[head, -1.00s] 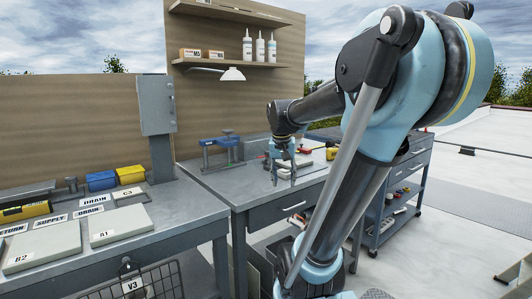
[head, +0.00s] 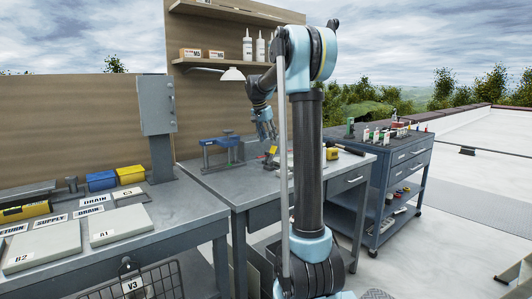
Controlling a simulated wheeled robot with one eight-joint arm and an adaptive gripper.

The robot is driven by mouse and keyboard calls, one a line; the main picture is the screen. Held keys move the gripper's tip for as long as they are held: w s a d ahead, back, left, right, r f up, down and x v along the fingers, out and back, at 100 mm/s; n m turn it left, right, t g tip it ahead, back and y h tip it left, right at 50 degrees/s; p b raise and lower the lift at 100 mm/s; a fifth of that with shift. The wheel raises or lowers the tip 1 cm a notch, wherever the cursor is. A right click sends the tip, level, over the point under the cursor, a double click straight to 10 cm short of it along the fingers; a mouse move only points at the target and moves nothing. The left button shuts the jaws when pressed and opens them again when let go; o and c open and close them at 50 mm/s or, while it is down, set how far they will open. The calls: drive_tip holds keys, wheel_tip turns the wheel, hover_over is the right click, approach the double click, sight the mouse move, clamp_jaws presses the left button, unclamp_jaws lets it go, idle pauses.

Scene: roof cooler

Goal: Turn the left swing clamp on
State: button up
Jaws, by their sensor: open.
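A blue bench fixture with grey uprights (head: 219,143) stands on the middle workbench. It looks like a clamp or vise, but at this size I cannot make out a left swing clamp or whether it is on. My gripper (head: 268,137) is open and empty, hanging above the workbench to the right of the blue fixture and apart from it. My arm hides part of the bench behind it.
The middle workbench (head: 225,180) has free room in front of the fixture. A yellow item (head: 333,153) lies right of my arm. A lamp (head: 232,74) hangs under the shelf above. A grey box (head: 156,105) stands to the left. A tool cart (head: 390,160) stands to the right.

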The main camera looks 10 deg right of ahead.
approach(266, 152)
drive_tip(key=d, duration=0.1)
drive_tip(key=shift+m, duration=0.3)
drive_tip(key=shift+w+x, duration=0.15)
drive_tip(key=shift+x, duration=1.3)
drive_tip(key=shift+w+x, duration=0.2)
drive_tip(key=shift+x, duration=1.25)
drive_tip(key=shift+w+x, duration=0.15)
drive_tip(key=shift+x, duration=1.3)
drive_tip(key=shift+a+r, duration=0.1)
drive_tip(key=shift+a, duration=0.05)
clamp_jaws()
